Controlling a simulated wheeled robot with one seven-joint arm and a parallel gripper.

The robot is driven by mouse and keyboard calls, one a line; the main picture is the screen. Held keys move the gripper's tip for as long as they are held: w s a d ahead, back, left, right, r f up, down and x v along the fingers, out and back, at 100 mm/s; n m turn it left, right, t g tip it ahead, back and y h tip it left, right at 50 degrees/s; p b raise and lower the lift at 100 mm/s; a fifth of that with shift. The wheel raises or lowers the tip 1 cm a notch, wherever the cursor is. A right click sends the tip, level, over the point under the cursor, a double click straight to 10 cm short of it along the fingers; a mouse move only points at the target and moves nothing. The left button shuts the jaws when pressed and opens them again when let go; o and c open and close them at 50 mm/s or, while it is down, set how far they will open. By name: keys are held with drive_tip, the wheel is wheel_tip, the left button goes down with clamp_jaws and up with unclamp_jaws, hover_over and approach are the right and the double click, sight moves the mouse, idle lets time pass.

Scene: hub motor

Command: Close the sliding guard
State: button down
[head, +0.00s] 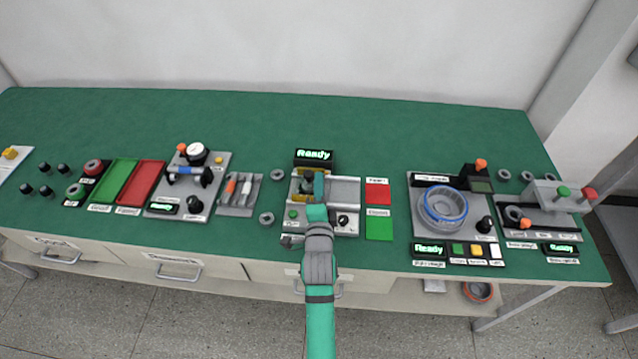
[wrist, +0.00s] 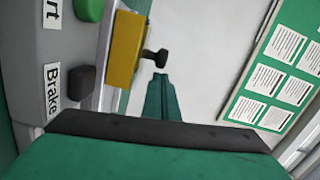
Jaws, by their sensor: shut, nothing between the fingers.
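The station with the lit "Ready" sign (head: 314,155) stands at the middle of the bench. A pale rail-like panel (head: 343,190) lies across its right half; I cannot tell for sure whether it is the guard or its track. A yellow block (wrist: 123,50) with a black knob (wrist: 155,57) shows in the wrist view beside a metal rail, probably the sliding guard and its handle. My gripper (head: 318,184) is over the left half of the station. In the wrist view its shut fingertips (wrist: 160,80) are close by the knob; contact is unclear. My arm hides part of the station.
A green Start button (wrist: 89,9) and a dark Brake button (wrist: 81,83) are near the rail. A red pad (head: 377,194) and a green pad (head: 379,228) lie right of the station. Loose grey rings (head: 266,219) lie to its left. The bench behind is clear.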

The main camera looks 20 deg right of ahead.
sight(331, 203)
drive_tip(key=s+d, duration=0.2)
drive_tip(key=d, duration=0.1)
drive_tip(key=shift+r, duration=0.2)
drive_tip(key=v, duration=1)
drive_tip(key=shift+a+f, duration=0.1)
drive_tip(key=s+a+f+n, duration=0.1)
drive_tip(key=s+a, duration=0.1)
drive_tip(key=s+a+f+n, duration=0.1)
drive_tip(key=s+a, duration=0.1)
drive_tip(key=s+a+f+n+y, duration=0.1)
drive_tip(key=f, duration=0.1)
drive_tip(key=shift+s+a+f+n, duration=0.1)
drive_tip(key=shift+s+a+n, duration=0.3)
drive_tip(key=s+a+n+y, duration=0.1)
drive_tip(key=s+a+n, duration=0.3)
drive_tip(key=s, duration=0.4)
drive_tip(key=s+a+n+y, duration=0.2)
drive_tip(key=s+a+n, duration=0.2)
drive_tip(key=s+n, duration=0.3)
drive_tip(key=s+a+f+n+g+y, duration=0.1)
drive_tip(key=s+a+n, duration=0.4)
drive_tip(key=s, duration=0.5)
drive_tip(key=shift+s+y, duration=0.25)
drive_tip(key=shift+y, duration=0.25)
